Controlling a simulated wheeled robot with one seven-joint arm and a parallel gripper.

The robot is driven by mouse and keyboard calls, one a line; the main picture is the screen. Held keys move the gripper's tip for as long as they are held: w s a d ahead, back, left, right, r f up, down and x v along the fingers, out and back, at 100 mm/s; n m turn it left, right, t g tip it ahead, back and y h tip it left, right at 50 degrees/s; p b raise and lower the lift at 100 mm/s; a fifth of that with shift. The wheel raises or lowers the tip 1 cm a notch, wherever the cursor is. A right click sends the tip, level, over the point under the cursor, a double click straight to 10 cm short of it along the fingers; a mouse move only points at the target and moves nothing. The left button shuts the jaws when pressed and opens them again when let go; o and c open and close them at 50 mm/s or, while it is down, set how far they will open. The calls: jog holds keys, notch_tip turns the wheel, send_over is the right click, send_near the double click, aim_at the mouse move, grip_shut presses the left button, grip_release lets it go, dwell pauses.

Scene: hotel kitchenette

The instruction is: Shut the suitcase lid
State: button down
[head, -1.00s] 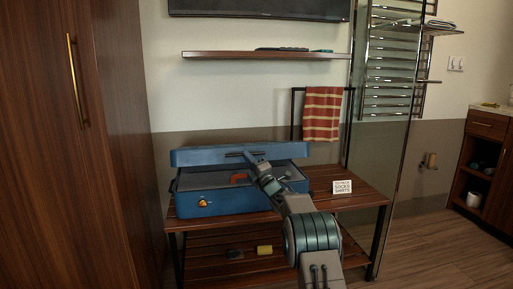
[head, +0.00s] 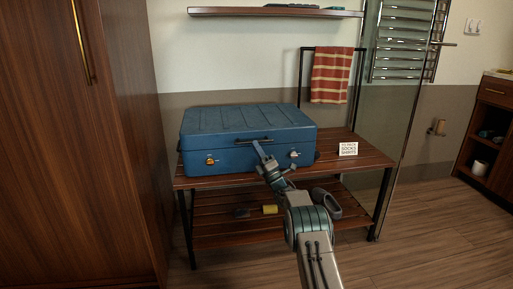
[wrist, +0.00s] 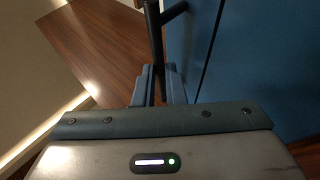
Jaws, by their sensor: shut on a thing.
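The blue suitcase (head: 232,163) stands on the wooden slatted bench. Its lid (head: 240,118) is down and level on the body, with a thin seam between them. The inside is hidden. A dark handle (head: 245,141) is at the lid's front, between two front latches. My gripper (head: 259,150) is at the handle. In the wrist view, my gripper (wrist: 158,88) is shut on the dark handle bar (wrist: 154,42), with a finger on each side. The blue suitcase front (wrist: 262,65) fills the right of that view.
The bench (head: 345,150) has free room right of the suitcase, with a small sign (head: 348,149). A yellow item (head: 270,209) and grey slippers (head: 326,203) are on the lower shelf. A wooden wardrobe (head: 75,160) stands close at left. A striped towel (head: 331,75) hangs behind.

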jog(key=shift+f+h, duration=0.3)
jog(key=shift+f, duration=0.45)
jog(key=c, duration=1.5)
grip_release()
jog(key=shift+f, duration=0.1)
jog(key=shift+r, duration=0.25)
jog(key=shift+d, duration=0.1)
jog(key=p+v, duration=0.4)
jog(key=v, duration=0.9)
jog(key=shift+s+d+f, duration=0.15)
jog(key=shift+s+f, duration=0.05)
jog(key=shift+f, duration=0.15)
